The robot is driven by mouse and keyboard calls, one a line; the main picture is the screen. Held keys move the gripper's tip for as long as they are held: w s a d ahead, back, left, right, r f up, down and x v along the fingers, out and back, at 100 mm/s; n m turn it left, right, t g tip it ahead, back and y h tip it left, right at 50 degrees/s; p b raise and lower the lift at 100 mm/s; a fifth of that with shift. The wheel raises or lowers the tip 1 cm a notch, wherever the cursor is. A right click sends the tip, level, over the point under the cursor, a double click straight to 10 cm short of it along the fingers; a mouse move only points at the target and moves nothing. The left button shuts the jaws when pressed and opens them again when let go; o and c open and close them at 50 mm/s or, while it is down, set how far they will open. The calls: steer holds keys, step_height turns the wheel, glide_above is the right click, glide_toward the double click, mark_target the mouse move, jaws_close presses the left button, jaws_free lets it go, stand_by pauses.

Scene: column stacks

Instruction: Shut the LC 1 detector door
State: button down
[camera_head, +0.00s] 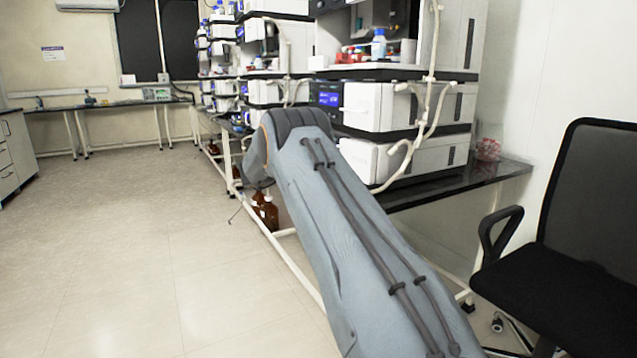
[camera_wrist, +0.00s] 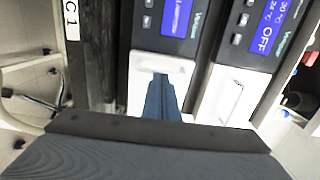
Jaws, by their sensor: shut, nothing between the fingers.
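In the wrist view, a label (camera_wrist: 71,20) with "C 1" readable, its start cut off, is at the upper left. Next to it is a module with a blue display (camera_wrist: 177,17) and a white front panel (camera_wrist: 143,80), perhaps the detector door. A pale recess or handle shows at the panel's top. My gripper (camera_wrist: 162,82) is shut and empty, its blue fingers overlapping this panel. I cannot tell whether they touch it, nor whether the door is ajar. In the head view, my arm hides the gripper and part of the stack's front (camera_head: 385,110).
A second module beside it has a display (camera_wrist: 265,30) reading "OFF" and a white panel with a thin handle (camera_wrist: 232,101). In the head view, white tubing (camera_head: 428,95) hangs before the stack. A black chair (camera_head: 585,240) stands at right. The floor at left (camera_head: 120,250) is clear.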

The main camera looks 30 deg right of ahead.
steer(key=shift+w+d+b, duration=0.6)
steer(key=shift+w+b, duration=0.05)
steer(key=shift+b, duration=0.15)
steer(key=shift+d, duration=0.1)
steer(key=a+p, duration=0.1)
steer(key=a, duration=1.2)
steer(key=shift+a+r+p, duration=0.15)
steer(key=shift+p, duration=0.15)
